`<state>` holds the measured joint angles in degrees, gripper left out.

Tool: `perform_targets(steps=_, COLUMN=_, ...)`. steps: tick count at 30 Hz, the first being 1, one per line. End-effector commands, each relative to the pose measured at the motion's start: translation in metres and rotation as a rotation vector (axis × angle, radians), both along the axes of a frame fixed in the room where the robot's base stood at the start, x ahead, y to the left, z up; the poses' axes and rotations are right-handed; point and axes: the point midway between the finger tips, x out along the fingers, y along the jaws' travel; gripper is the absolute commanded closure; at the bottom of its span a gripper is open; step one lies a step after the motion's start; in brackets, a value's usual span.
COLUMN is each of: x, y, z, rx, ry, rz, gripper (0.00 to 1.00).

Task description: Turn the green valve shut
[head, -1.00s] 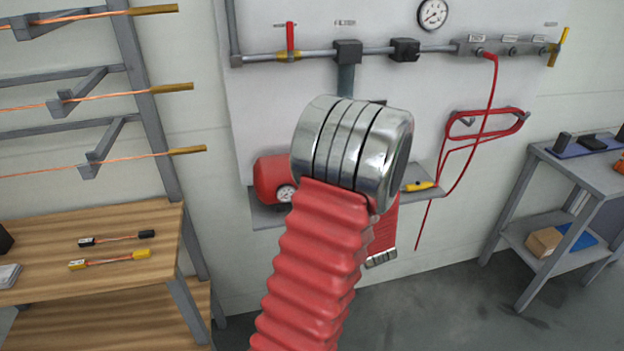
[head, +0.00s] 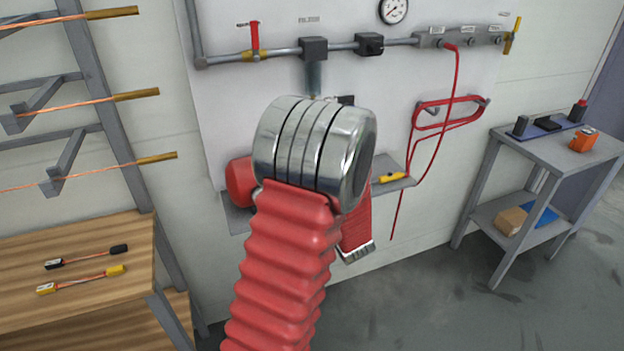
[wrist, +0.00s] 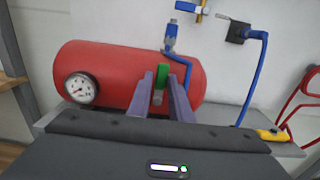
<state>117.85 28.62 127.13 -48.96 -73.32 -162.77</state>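The green valve (wrist: 162,76) shows in the wrist view as an upright green handle in front of the red tank, with a pale metal part (wrist: 158,97) below it. My gripper (wrist: 161,80) points at it, its two purple fingers on either side. The fingers are apart, with a gap showing between them and the green handle; I cannot tell how far they reach along it. In the head view my arm hides both the valve and the gripper.
The red tank (wrist: 120,73) with a gauge (wrist: 81,88) sits on a grey shelf (wrist: 222,115). A blue hose (wrist: 252,80) hangs right of it. A yellow tool (head: 391,176) lies at the shelf's right end. A wooden table (head: 60,300) stands left, a grey cart (head: 560,152) right.

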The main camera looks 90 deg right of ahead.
Motion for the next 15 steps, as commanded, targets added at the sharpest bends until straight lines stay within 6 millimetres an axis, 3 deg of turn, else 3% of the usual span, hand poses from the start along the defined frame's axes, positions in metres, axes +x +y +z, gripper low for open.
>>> perform_targets(steps=6, x=-0.0014, y=-0.0006, z=0.0007, rx=-0.001, ry=0.000, rz=-0.002, gripper=0.67)
perform_targets(steps=15, x=-0.0027, y=0.0003, z=0.0014, rx=-0.003, ry=0.000, rz=-0.004, gripper=0.66)
